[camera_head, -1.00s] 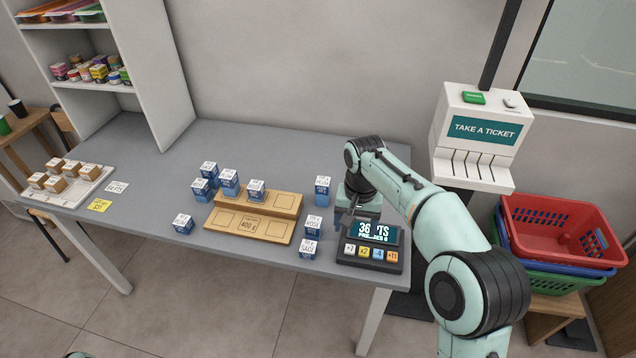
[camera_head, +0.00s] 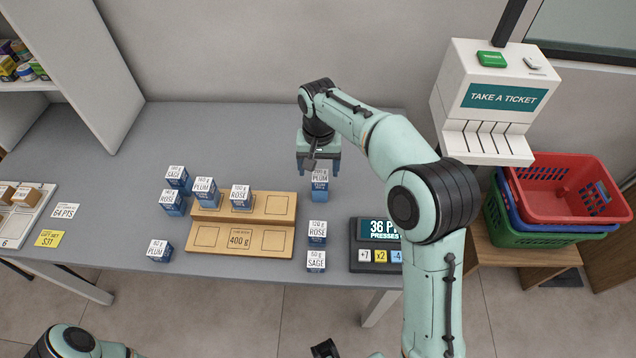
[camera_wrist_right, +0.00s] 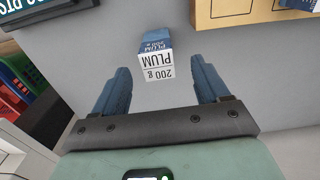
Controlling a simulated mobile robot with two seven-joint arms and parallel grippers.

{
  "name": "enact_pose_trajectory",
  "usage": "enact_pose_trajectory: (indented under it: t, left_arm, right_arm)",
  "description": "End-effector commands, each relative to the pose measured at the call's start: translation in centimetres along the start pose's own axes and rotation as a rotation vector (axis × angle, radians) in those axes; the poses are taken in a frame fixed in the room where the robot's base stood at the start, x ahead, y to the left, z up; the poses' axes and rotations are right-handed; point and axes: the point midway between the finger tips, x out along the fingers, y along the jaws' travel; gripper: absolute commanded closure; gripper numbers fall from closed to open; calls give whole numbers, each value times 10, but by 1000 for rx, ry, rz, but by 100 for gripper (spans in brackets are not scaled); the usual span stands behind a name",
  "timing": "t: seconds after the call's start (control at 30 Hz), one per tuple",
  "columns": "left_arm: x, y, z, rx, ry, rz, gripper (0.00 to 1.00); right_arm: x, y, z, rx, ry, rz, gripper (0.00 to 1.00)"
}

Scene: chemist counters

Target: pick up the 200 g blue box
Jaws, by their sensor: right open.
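The 200 g blue box is a tall box with a white top marked PLUM (camera_head: 320,185), standing on the grey counter right of the wooden stand. In the right wrist view the box (camera_wrist_right: 157,52) reads "200 g PLUM" and lies ahead of the gap between the fingers. My right gripper (camera_head: 318,168) is open, just behind and above the box in the head view. In the right wrist view its blue fingers (camera_wrist_right: 160,88) are apart, with nothing held between them. My left gripper does not show clearly; only parts of my left arm show at the bottom of the head view.
A wooden stand (camera_head: 240,241) marked 400 g holds a PLUM and a ROSE box. Other boxes stand nearby, including 120 g ROSE (camera_head: 317,232) and 50 g SAGE (camera_head: 316,260). A display with keys (camera_head: 375,243) is at right. The counter behind the stand is clear.

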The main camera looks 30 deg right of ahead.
Motion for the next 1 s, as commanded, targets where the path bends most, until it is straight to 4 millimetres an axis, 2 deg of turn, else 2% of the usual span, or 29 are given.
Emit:
enact_pose_trajectory:
  t: [0.03, 0.1, 0.2, 0.37, 0.7, 1.0]
  left_arm:
    - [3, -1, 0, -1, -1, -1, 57]
    - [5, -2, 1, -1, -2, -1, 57]
    - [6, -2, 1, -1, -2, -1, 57]
    - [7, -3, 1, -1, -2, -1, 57]
    - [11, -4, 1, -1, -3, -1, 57]
    - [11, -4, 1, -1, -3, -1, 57]
  right_arm:
    - [12, 1, 1, 1, -4, 2, 26]
    - [24, 1, 0, 1, -3, 2, 26]
    - [36, 0, 0, 0, -2, 2, 26]
    - [45, 1, 0, 0, -1, 1, 26]
    - [90, 5, -3, 0, -1, 1, 26]
    - [94, 4, -3, 0, 1, 0, 26]
